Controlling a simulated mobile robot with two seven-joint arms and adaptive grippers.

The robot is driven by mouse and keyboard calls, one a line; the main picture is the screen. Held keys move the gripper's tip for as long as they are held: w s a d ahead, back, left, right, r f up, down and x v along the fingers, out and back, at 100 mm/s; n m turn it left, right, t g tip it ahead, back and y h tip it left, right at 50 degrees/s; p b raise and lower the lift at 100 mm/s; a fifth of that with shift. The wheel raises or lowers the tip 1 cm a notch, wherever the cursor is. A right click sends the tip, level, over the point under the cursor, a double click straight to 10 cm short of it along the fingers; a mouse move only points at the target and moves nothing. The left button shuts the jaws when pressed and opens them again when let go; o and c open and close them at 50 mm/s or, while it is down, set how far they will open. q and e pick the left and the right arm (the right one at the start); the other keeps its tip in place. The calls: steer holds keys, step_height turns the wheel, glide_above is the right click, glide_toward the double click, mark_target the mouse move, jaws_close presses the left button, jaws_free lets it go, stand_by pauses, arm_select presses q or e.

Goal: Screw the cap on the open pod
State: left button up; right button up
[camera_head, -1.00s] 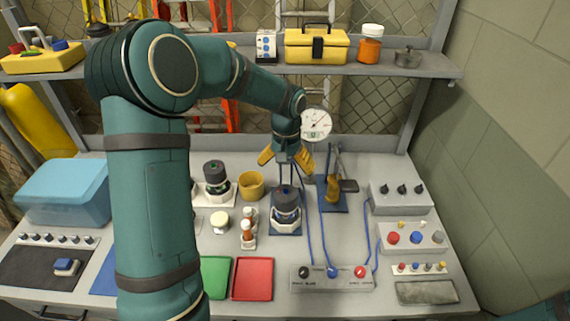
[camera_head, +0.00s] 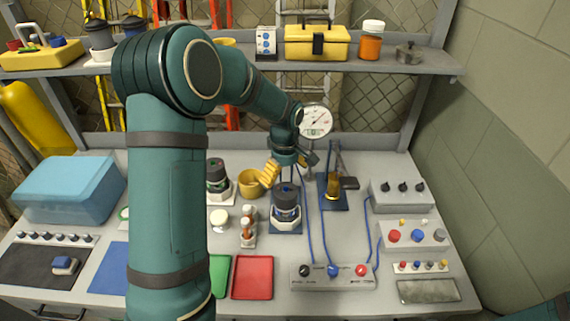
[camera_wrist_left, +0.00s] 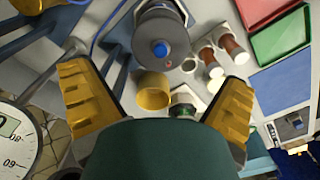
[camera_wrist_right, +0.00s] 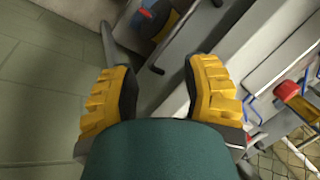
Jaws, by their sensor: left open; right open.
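A dark pod with a grey ring and a blue button on top (camera_head: 286,203) stands upright in a white holder on a blue mat. In the left wrist view its round grey top (camera_wrist_left: 160,47) faces the camera. A second dark pod (camera_head: 217,176) with a green spot on top stands on a white base further left; it is partly hidden in the left wrist view (camera_wrist_left: 184,102). I cannot tell which top is a separate cap. My left gripper (camera_head: 289,172) is open and empty, above and behind the blue-button pod. My right gripper (camera_wrist_right: 158,75) is open and empty, away from both pods.
A yellow cup (camera_head: 251,184) stands between the pods, near my left fingers. A dial gauge (camera_head: 315,121) is close behind. Blue cables run to a control box (camera_head: 333,276). Small bottles (camera_head: 248,228), a cream jar (camera_head: 219,218) and a red tray (camera_head: 253,278) lie in front.

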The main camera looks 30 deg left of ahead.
mark_target(285, 189)
arm_select(q)
step_height(285, 189, down, 8)
steer(key=shift+f, duration=0.25)
steer(key=c, duration=1)
steer(key=o, duration=0.5)
steer(key=c, duration=0.4)
